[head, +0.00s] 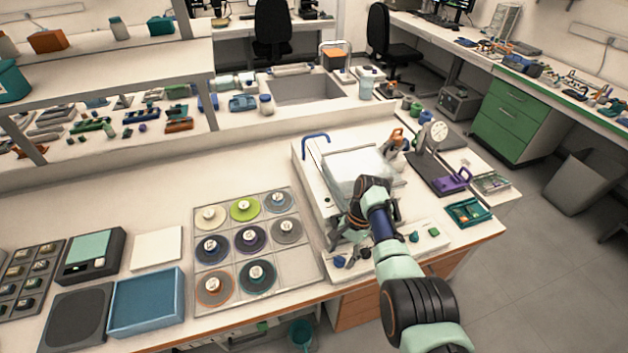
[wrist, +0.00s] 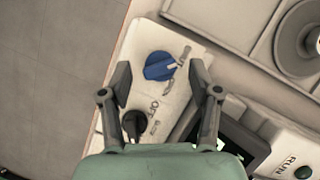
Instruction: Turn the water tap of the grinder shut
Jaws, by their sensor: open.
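The grinder (head: 312,190) is a white bench machine with a pale translucent cover and a blue bent pipe (head: 316,139) at its back left. A round blue knob (wrist: 160,66) with a white pointer line sits on its front panel; it also shows in the head view (head: 340,261). The pointer aims right and slightly up in the wrist view, near a printed tapered scale. My gripper (wrist: 159,72) is open, with its fingers on either side of the blue knob in the picture. I cannot tell whether they touch it. My arm hides part of the grinder in the head view.
A black knob (wrist: 133,123) marked OFF is close to the blue knob, near the left finger.

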